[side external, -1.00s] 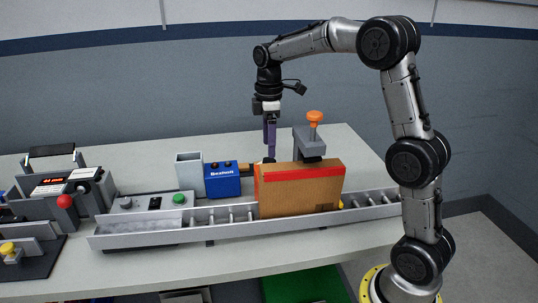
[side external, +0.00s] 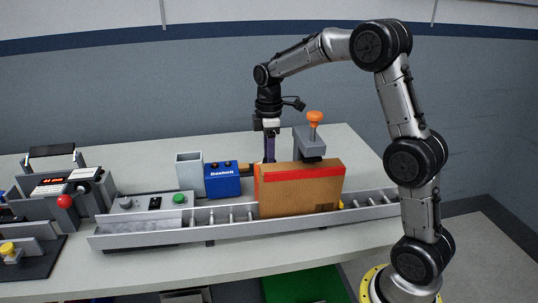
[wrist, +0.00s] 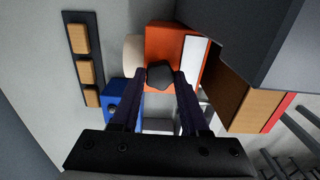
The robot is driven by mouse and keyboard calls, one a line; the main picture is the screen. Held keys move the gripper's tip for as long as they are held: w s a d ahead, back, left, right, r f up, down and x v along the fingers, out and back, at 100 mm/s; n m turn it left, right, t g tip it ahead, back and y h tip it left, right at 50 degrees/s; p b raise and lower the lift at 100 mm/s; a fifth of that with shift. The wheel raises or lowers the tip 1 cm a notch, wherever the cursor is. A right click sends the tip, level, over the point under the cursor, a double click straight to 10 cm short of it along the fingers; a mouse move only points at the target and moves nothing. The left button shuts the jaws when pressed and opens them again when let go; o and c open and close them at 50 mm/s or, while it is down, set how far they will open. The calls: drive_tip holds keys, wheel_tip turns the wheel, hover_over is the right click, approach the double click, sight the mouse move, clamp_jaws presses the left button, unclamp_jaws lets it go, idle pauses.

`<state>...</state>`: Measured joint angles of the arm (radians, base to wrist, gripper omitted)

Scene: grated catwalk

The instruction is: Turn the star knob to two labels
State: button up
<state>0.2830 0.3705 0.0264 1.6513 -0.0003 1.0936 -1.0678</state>
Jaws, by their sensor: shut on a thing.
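The star knob (wrist: 160,76) is a small dark, lobed knob on the face of an orange box (wrist: 165,45) in the wrist view. My gripper (wrist: 160,80) has its two dark purple fingers on either side of the knob, shut on it. In the side external view my gripper (side external: 269,158) points down behind the cardboard box, which hides the knob and orange box. A white plate (wrist: 192,62) is on the orange box's right side. No label text or knob pointer can be read.
The cardboard box (side external: 300,190) with a red stripe stands on the roller conveyor (side external: 150,232). A grey clamp with an orange knob (side external: 315,117) rises close to my gripper's right. A blue box (side external: 222,184) stands to its left. A dark strip with tan blocks (wrist: 85,72) lies nearby.

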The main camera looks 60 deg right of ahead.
clamp_jaws()
